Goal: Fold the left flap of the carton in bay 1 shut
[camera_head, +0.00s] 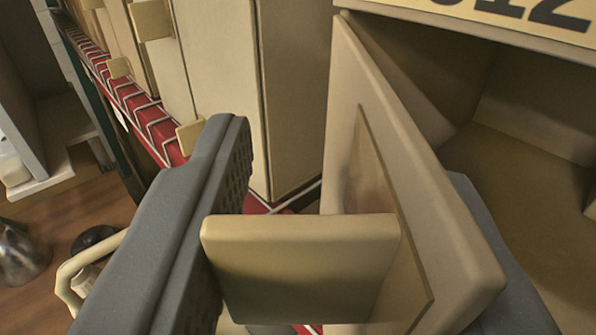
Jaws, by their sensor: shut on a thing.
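A tan carton (535,115) stands open at the right, with part of a number label (520,12) along its top edge. Its left flap (375,120) stands swung outward, so the carton's inside shows. A block-like tab (300,260) sticks out to the left from the flap's outer face. My gripper (345,155) is around the flap: its left dark grey finger is against the tab's end, and its right finger is mostly hidden behind the flap on the inner side. It is shut on the flap across the tab. The bay number is not readable here.
More tan cartons (290,90) with similar tabs (150,20) stand close on the left, on a red shelf with white wire (135,110). Below left is a wooden floor (35,230) with a cream curved handle (68,275) and a metal object (20,255).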

